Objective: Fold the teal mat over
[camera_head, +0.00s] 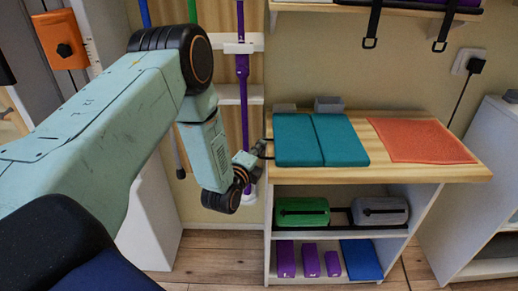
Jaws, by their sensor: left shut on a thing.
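The teal mat (342,140) lies on the wooden top of a low shelf unit, with a seam between its left and right panels. Both panels look flat. My left gripper (264,149) is at the mat's left edge, shut on that edge. Its fingers are small and dark here, so the exact grip is hard to see. My right gripper is out of view.
An orange mat (421,141) lies to the right on the wooden top (440,174). Two grey blocks (328,104) stand behind the teal mat. Straps (372,25) hang above.

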